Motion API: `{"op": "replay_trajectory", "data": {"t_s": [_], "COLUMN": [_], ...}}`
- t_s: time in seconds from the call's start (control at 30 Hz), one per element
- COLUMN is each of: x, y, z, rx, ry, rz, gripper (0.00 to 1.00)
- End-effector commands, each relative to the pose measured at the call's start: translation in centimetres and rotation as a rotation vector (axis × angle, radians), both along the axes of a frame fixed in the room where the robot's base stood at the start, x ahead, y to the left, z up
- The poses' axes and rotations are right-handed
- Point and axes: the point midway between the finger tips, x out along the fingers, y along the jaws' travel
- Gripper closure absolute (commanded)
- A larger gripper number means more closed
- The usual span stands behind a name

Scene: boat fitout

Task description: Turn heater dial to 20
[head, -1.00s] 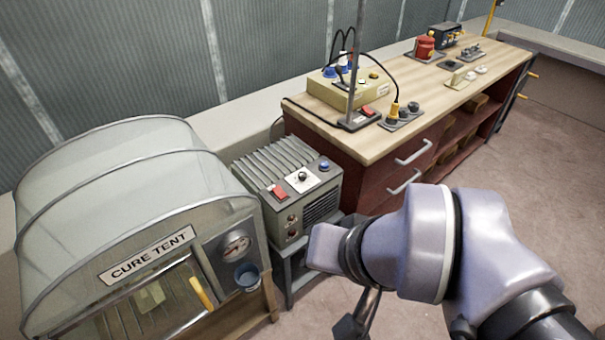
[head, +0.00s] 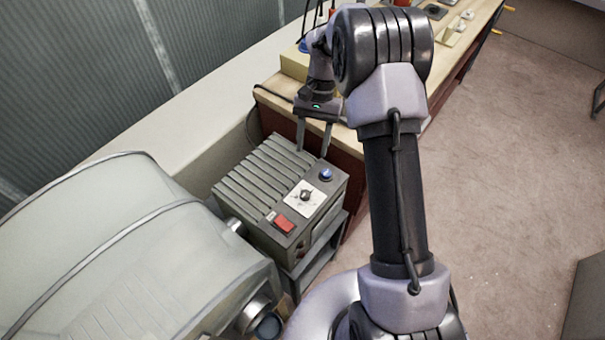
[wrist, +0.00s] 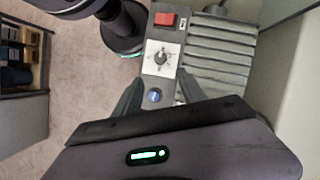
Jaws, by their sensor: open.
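The heater (head: 268,195) is a grey ribbed box in the head view. On its top strip are a red switch (head: 283,223), a black dial (head: 306,195) on a white marked plate and a blue button (head: 326,174). The dial also shows in the wrist view (wrist: 160,58), but its numbers are too small to read. My gripper (head: 313,155) is open and empty, its two fingers pointing down above the blue-button end of the heater. In the wrist view the fingers (wrist: 164,88) lie either side of the blue button, apart from the dial.
The clear-covered cure tent (head: 110,260) stands close on the heater's left. A wooden-topped workbench (head: 275,90) stands behind the heater, near my gripper. Open floor (head: 510,150) lies to the right.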

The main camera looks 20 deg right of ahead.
Motion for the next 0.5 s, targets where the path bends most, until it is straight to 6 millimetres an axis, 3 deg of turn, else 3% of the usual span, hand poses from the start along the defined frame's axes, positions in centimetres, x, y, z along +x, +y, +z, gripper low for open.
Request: {"op": "replay_trajectory", "data": {"t_s": [0.03, 0.3, 0.5], "x": [-0.5, -3.2, -4.4], "y": [0.3, 2.0, 2.7], "z": [-1.9, -9.5, -12.8], "rx": [0.001, 0.000, 0.000], "ry": [0.003, 0.002, 0.000], "rz": [0.003, 0.003, 0.001], "gripper": [0.51, 0.51, 0.51]}}
